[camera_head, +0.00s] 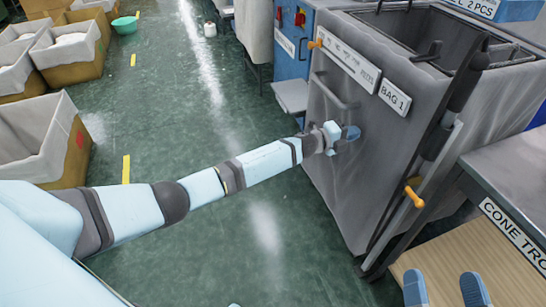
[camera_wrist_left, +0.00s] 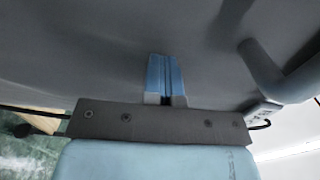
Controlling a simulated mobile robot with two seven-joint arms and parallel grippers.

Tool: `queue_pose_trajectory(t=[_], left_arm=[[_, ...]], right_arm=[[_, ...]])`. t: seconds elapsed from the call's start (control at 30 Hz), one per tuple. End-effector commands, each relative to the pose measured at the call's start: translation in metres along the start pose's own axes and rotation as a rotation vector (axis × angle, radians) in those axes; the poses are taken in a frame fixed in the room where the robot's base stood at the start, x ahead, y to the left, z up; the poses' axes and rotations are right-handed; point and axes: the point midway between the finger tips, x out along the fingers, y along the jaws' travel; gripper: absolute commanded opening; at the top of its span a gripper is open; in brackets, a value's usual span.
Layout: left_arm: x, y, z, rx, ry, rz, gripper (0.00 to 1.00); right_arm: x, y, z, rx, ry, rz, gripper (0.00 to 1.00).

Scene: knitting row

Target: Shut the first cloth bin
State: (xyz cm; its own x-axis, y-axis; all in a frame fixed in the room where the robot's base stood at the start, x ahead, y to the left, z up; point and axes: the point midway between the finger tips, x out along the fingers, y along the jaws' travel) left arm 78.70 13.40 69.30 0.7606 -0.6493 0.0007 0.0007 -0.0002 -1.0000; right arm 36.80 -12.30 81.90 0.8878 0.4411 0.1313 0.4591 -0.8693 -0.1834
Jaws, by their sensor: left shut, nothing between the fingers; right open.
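The grey cloth bin (camera_head: 350,185) labelled BAG 1 stands right of centre in the head view, its top open and dark inside. A grey bar handle (camera_head: 334,93) is on its front, below the label strip. My left gripper (camera_head: 353,134) is shut and empty at the bin's front face, below and right of the handle. In the left wrist view its closed blue fingers (camera_wrist_left: 163,75) point at the grey cloth face (camera_wrist_left: 100,45), with the handle (camera_wrist_left: 270,72) to the right; contact is unclear. My right gripper (camera_head: 446,288) is open and empty at the bottom right.
A dark post with an orange knob (camera_head: 414,197) runs along the bin's right side. A metal table labelled CONE TRO (camera_head: 500,165) is at the right. A blue cabinet (camera_head: 290,45) stands behind the bin.

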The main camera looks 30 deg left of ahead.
Motion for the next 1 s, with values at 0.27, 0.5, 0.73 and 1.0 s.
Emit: queue_pose_trajectory(t=[0.27, 0.5, 0.73, 1.0], left_arm=[[0.027, 0.001, 0.0, 0.0, 0.0, 0.0, 0.0], [0.032, -0.001, 0.001, 0.001, -0.002, -0.001, 0.0], [0.032, -0.004, 0.001, 0.002, -0.003, -0.004, 0.0], [0.022, -0.005, 0.006, 0.002, -0.003, -0.004, 0.0]], right_arm=[[0.001, -0.007, -0.013, 0.015, 0.08, -0.031, 0.99], [0.001, -0.007, -0.01, 0.017, 0.068, -0.03, 0.99], [0.001, -0.007, -0.01, 0.017, 0.066, -0.029, 0.99], [0.003, -0.005, -0.013, 0.009, 0.058, -0.022, 0.99]])
